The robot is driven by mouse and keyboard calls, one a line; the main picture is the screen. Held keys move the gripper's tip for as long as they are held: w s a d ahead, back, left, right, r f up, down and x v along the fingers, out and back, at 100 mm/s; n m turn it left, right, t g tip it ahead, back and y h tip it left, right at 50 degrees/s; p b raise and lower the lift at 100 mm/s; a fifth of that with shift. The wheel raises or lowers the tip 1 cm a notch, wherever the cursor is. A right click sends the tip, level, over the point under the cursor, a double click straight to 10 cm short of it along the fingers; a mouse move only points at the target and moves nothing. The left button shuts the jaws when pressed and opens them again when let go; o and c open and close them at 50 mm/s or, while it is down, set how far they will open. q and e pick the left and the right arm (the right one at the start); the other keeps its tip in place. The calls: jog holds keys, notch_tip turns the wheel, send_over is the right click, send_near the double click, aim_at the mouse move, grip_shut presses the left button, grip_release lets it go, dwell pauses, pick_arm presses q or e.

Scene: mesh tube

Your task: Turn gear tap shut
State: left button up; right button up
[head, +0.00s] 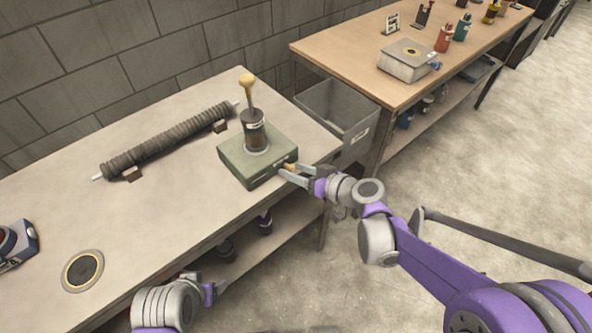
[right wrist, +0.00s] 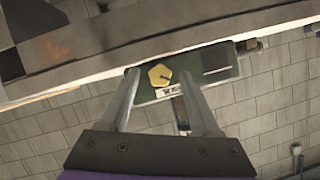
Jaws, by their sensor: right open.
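A green box (head: 238,157) stands near the right end of the near table, with a dark cylinder (head: 256,135) and a yellow-knobbed lever (head: 247,82) on top. A small yellow tap knob sits on its front right side; in the right wrist view the knob (right wrist: 159,76) shows as a yellow, notched disc on the green face (right wrist: 204,76). My right gripper (head: 285,170) is open at the knob, its fingers (right wrist: 159,88) on either side. I cannot tell whether they touch it. My left gripper (head: 218,289) is low at the table's front edge, its fingers unclear.
A ribbed roller (head: 165,141) lies on brackets at the back of the table (head: 150,220). A round dark disc (head: 83,270) lies at the front left. A grey bin (head: 336,108) stands between this table and a second one (head: 345,50) with bottles.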

jog(key=p+v, duration=0.1)
jog(key=v, duration=0.9)
jog(key=shift+s+d+p, duration=0.25)
jog(key=shift+p, duration=0.1)
jog(key=shift+r, duration=0.2)
